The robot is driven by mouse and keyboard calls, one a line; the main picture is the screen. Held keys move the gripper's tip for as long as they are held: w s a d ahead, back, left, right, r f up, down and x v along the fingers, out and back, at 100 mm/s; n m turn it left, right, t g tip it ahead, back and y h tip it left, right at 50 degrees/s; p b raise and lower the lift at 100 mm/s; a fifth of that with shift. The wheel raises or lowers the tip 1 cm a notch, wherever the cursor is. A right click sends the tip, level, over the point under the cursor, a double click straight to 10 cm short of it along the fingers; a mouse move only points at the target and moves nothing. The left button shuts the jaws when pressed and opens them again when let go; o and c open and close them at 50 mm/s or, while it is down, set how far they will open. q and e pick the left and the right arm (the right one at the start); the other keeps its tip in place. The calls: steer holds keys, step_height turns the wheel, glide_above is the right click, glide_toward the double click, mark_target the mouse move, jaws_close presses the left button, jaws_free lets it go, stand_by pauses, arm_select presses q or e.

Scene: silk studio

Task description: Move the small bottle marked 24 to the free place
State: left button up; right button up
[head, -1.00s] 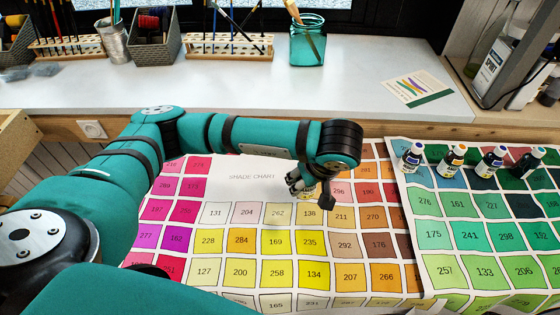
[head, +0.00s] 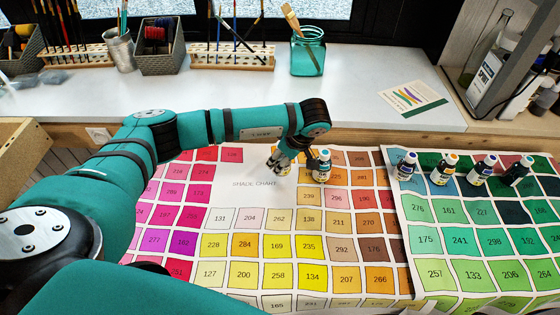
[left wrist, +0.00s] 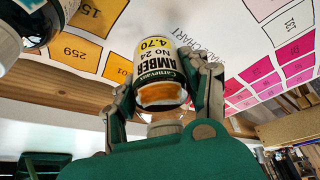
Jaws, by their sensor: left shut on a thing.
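My left gripper (head: 279,162) is shut on a small bottle with a yellow and white label (left wrist: 158,62). In the left wrist view its label reads AMBER No 24 and appears upside down. In the head view this bottle (head: 285,171) is mostly hidden by the fingers, over the blank part of the shade chart. I cannot tell whether its base touches the chart. Another small bottle with a blue cap (head: 322,165) stands just right of the gripper; part of a bottle also shows in the left wrist view (left wrist: 32,22). My right gripper is not in view.
The shade chart (head: 215,185) lies under my left arm, its blank title area clear. Several small bottles (head: 445,170) stand in a row on the green sheet (head: 425,272) at right. Behind are the pale worktop (head: 240,100), a teal jar (head: 308,55) and brush racks.

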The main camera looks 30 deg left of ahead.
arm_select(q)
steer(key=shift+w+a+f, duration=0.15)
steer(key=shift+w+a, duration=0.15)
steer(key=shift+a, duration=0.2)
step_height(320, 180, down, 3)
steer(key=shift+r+p, duration=0.1)
steer(key=shift+p, duration=0.45)
steer(key=shift+f, duration=0.4)
steer(key=o, duration=1.2)
steer(key=shift+o, duration=0.2)
